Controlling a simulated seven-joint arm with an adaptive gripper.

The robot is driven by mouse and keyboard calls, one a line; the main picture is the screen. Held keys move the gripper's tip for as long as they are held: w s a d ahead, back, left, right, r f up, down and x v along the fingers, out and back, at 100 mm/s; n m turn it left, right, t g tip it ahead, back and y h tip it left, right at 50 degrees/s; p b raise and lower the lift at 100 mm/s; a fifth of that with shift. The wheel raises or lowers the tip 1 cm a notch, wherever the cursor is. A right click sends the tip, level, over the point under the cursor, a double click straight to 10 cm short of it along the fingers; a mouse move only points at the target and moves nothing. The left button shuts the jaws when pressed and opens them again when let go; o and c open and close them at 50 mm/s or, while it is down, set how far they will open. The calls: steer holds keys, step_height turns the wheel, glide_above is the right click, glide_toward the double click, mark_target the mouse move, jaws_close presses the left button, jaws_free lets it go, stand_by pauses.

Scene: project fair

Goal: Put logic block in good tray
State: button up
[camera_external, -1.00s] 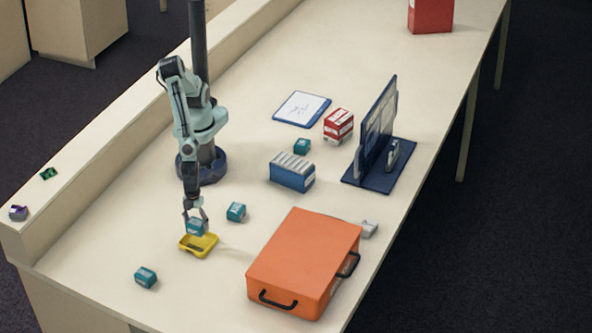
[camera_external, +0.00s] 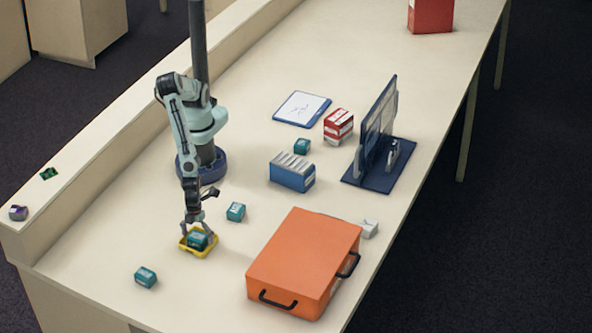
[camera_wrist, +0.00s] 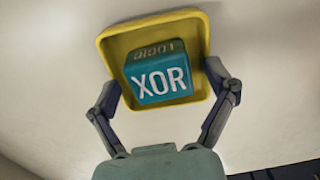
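A teal logic block (camera_external: 199,240) sits inside the small yellow tray (camera_external: 186,249). In the wrist view the block (camera_wrist: 161,78) shows "XOR" on one face and "LOGIC" on another, with the yellow tray's rim (camera_wrist: 103,45) around it. My gripper (camera_external: 198,232) is low over the tray, with one finger on each side of the block. In the wrist view my gripper's fingers (camera_wrist: 163,82) are spread wider than the block, with gaps on both sides. Whether the fingertips touch the tray rim is unclear.
Other teal blocks lie to the front left (camera_external: 146,277), right of the tray (camera_external: 236,211) and farther back (camera_external: 302,146). A large orange case (camera_external: 305,262) stands to the right. A blue box (camera_external: 292,177) is behind it.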

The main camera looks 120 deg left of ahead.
mark_target(196, 237)
step_height(196, 237, up, 12)
steer(key=w+a+r+n, duration=0.3)
steer(key=w+a+r, duration=0.1)
steer(key=a, duration=0.2)
steer(key=a+r+n, duration=0.5)
steer(key=a+n, duration=0.1)
steer(key=a, duration=0.7)
steer(key=s+a+r+n, duration=0.2)
steer(key=s+a+n, duration=0.6)
steer(key=a, duration=0.5)
steer(key=shift+s+a+r+n+y, duration=0.2)
steer(key=shift+s+a+n+y, duration=0.2)
steer(key=shift+n, duration=0.7)
